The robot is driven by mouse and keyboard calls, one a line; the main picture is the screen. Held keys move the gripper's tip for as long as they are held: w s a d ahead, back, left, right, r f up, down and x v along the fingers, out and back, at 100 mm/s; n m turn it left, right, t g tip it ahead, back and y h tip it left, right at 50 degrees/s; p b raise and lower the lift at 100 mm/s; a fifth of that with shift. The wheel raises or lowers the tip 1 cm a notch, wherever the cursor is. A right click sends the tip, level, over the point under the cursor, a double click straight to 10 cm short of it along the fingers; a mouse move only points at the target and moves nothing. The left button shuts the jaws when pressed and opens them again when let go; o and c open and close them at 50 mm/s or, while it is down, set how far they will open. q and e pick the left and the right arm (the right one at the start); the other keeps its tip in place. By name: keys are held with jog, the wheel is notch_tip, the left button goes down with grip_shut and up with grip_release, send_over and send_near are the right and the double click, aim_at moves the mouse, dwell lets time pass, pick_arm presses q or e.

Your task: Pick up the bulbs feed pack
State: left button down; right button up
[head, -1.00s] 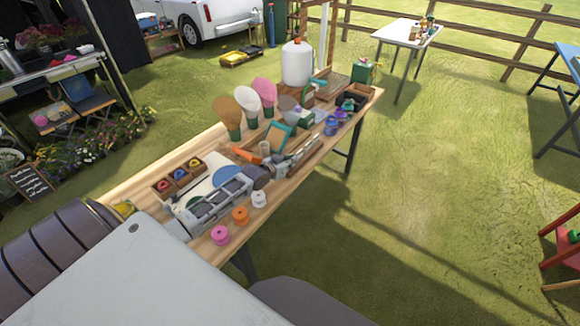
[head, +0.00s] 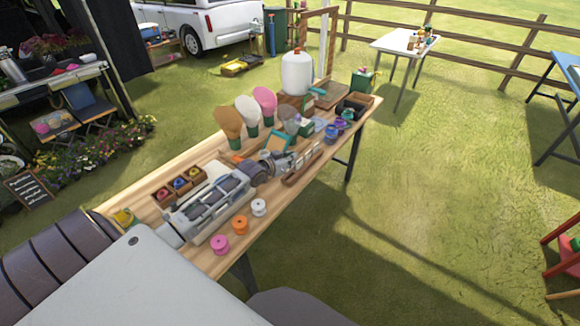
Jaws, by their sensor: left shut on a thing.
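My left arm reaches over the wooden table from the lower left, and my left gripper (head: 304,156) is over the middle of the table. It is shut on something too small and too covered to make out. I cannot tell for sure which item is the bulbs feed pack. A small green and white box (head: 305,127) stands just beyond the gripper. A teal-edged item (head: 277,143) is beside the gripper to its left. My right gripper is not in view.
The wooden table (head: 140,197) also holds pink (head: 219,243), orange (head: 240,224) and white spools (head: 259,207), three fan-shaped wraps (head: 248,113), a white tank (head: 297,72), and a long brown tray (head: 302,168) next to the gripper.

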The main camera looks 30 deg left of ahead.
pick_arm(q)
jog(key=shift+r, duration=1.9)
